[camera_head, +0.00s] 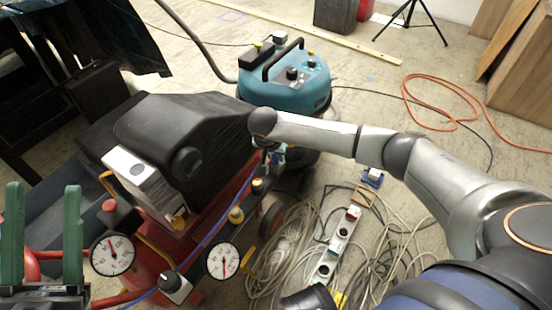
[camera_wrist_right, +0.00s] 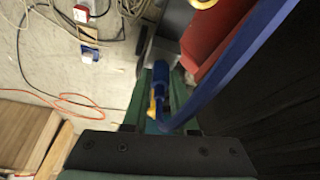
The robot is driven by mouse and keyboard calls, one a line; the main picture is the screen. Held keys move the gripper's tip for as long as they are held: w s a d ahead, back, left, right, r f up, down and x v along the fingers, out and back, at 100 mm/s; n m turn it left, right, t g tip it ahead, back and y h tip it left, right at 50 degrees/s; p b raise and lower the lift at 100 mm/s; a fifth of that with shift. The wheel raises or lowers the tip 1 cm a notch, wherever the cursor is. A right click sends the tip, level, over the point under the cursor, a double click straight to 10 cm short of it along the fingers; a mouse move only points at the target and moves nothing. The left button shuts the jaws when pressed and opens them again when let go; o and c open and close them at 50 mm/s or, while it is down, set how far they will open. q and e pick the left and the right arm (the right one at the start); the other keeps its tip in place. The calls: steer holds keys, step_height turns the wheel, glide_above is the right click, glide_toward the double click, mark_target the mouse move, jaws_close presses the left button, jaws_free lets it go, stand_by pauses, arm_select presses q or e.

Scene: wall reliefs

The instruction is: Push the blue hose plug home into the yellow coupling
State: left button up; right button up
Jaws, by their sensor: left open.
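My right gripper (camera_head: 272,158) reaches over the red compressor in the head view, its fingers small and partly hidden by my wrist. In the right wrist view its green fingers (camera_wrist_right: 157,85) are closed around the blue hose plug (camera_wrist_right: 160,78). The blue hose (camera_head: 208,238) rises from the lower left to that gripper. Yellow fittings (camera_head: 258,184) and (camera_head: 236,214) sit on the compressor just below; which is the coupling I cannot tell. A yellow ring (camera_wrist_right: 203,3) is cut off at the wrist view's top edge, apart from the plug. My left gripper (camera_head: 43,190) is open and empty at lower left.
Two round gauges (camera_head: 112,255) and (camera_head: 223,261) stand at the compressor's front. A black cover (camera_head: 185,135) rises left of my right gripper. A teal vacuum (camera_head: 290,80) stands behind. Tangled cables and a power strip (camera_head: 335,245) lie right.

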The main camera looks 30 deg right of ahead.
jaws_close()
steer(key=shift+r, duration=0.15)
